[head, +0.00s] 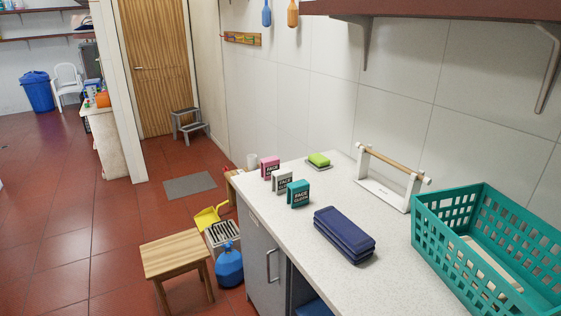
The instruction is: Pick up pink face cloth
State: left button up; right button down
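The pink face cloth (269,167) is a small upright pack with a dark label. It stands near the far left end of the pale stone counter (318,228). A white face cloth (282,181) stands just in front of it, and a teal face cloth (299,193) stands in front of that, to the right. Neither of my grippers is in the head view, so their states do not show.
A green sponge (318,160) on a small dish, folded navy cloths (344,234), a white roll holder (385,190) and a teal basket (440,238) share the counter. A wooden stool (174,253) and a blue jug (229,266) stand on the floor left of it.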

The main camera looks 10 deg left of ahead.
aim_at(268, 165)
jog(key=i+j+z, duration=0.1)
jog(key=j, duration=0.25)
jog(key=i+j+z, duration=0.25)
jog(key=i+j, duration=0.2)
jog(key=j, duration=0.3)
jog(key=i+j+z, duration=0.15)
jog(key=j, duration=0.2)
jog(key=i+j+z, duration=0.1)
jog(key=j, duration=0.3)
